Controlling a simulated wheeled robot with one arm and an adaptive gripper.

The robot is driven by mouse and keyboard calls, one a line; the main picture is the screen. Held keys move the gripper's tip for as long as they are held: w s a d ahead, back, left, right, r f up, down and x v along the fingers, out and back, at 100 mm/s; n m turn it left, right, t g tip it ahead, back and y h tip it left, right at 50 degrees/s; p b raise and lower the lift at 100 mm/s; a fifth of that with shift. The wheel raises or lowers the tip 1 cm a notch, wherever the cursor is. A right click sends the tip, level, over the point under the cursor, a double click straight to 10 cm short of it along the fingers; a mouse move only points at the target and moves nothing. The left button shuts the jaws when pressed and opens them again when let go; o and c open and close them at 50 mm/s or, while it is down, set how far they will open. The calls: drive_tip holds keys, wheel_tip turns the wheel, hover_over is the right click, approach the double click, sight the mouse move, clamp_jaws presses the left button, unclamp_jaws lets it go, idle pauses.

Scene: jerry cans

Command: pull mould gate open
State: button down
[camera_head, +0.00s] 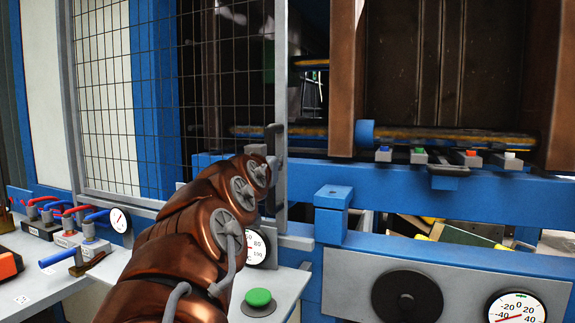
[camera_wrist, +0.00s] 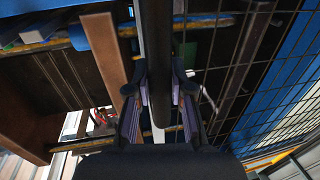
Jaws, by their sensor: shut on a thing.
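The mould gate (camera_head: 281,70) is a wire mesh panel in a grey frame, upright at the left and centre of the head view. Its mesh shows on the right of the wrist view (camera_wrist: 262,75). A dark upright handle (camera_head: 274,138) stands on the gate's right edge; it runs down the middle of the wrist view (camera_wrist: 157,45). My gripper (camera_wrist: 158,92) has a finger on each side of the handle and is shut on it. In the head view my arm partly hides the gripper (camera_head: 268,165) and the gate's lower edge.
Right of the gate is an opening with brown mould plates (camera_head: 440,65) and a blue beam (camera_head: 460,195). A green button (camera_head: 258,298) and a gauge (camera_head: 518,306) sit below. Valves with red and blue levers (camera_head: 85,225) stand at the left.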

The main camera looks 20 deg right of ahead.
drive_tip(key=shift+w+a, duration=0.1)
drive_tip(key=shift+a, duration=0.05)
drive_tip(key=c, duration=1.3)
unclamp_jaws()
drive_tip(key=shift+o, duration=1.4)
approach(274, 114)
drive_tip(key=shift+x, duration=2.45)
